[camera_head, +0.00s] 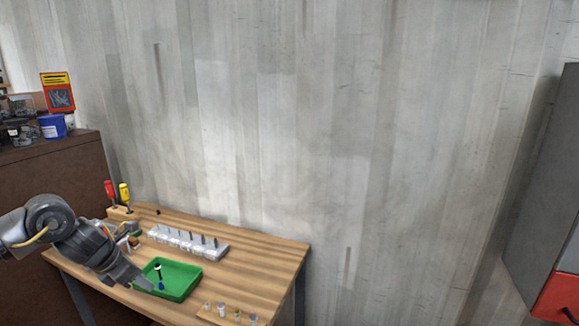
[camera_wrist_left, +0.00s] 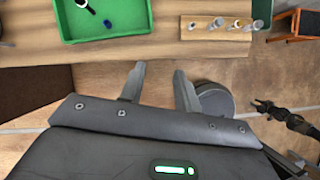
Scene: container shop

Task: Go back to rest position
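My left gripper (camera_head: 134,282) reaches in from the left, over the near left part of the wooden table, beside the green tray. In the left wrist view my left gripper (camera_wrist_left: 158,82) has its two fingers apart with nothing between them, pointing toward the table's front edge. My right gripper is in neither view.
The wooden table (camera_head: 265,255) holds a green tray (camera_head: 190,291) with a dark and blue item, a grey rack (camera_head: 188,243) with pegs, and a small board with several small pieces. A brown cabinet (camera_head: 60,185) stands left; a grey-and-red cabinet (camera_head: 545,190) stands right.

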